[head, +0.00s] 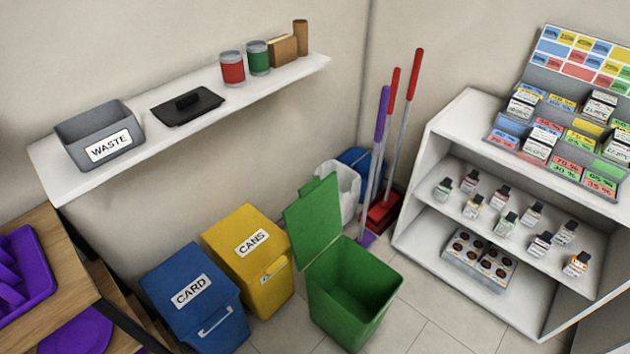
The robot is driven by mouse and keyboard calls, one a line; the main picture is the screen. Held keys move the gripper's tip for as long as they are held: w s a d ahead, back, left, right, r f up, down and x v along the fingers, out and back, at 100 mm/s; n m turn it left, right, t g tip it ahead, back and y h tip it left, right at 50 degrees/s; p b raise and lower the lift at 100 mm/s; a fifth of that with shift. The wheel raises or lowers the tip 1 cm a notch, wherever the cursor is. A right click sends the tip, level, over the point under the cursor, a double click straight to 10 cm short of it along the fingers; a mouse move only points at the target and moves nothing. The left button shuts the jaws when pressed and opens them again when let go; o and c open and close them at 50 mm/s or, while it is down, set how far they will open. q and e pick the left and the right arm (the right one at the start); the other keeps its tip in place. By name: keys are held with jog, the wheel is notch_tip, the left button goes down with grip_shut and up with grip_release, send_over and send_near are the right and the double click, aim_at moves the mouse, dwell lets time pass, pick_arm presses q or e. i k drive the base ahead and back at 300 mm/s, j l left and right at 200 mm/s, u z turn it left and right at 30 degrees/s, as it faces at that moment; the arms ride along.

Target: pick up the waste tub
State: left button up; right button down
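The waste tub (96,134) is a grey open-topped box with a white label reading WASTE on its front. It stands upright near the left end of the white wall shelf (230,97). Neither of my grippers shows in the head view.
A blue CARD bin (190,322) and a yellow CANS bin (240,238) stand below the shelf. A green bin (352,290) has its lid open. Cans (232,70) stand further along the shelf. A wooden unit (60,265) holds purple items at left.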

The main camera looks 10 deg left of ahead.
aim_at(94, 136)
jog(key=u, duration=1.45)
